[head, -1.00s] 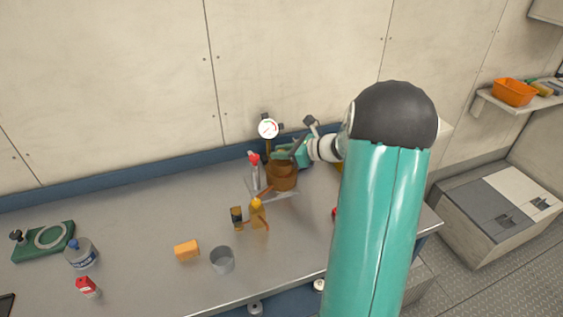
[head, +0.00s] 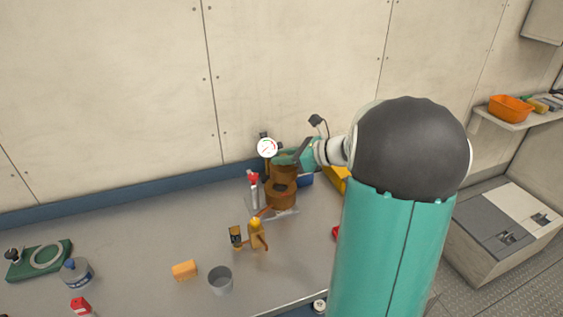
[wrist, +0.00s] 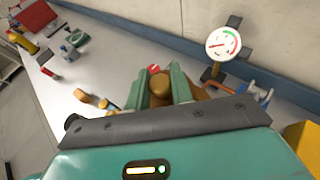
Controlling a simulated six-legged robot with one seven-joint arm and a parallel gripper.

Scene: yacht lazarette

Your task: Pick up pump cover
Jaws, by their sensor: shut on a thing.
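The pump cover (head: 284,174) is a brown, rounded piece directly above the brown pump body (head: 281,201). A dark opening shows between them, so the cover is a little raised; whether an edge still touches is hard to tell. My gripper (head: 280,160) is shut on the cover from above. In the wrist view the green fingers (wrist: 161,88) stand on both sides of the brown cover (wrist: 161,93), and my gripper hides part of it.
A round gauge (head: 267,147) stands close behind the pump. A red-topped tap (head: 253,180) is at its left. A brass fitting (head: 256,236), an orange block (head: 185,270) and a grey cup (head: 220,280) lie in front.

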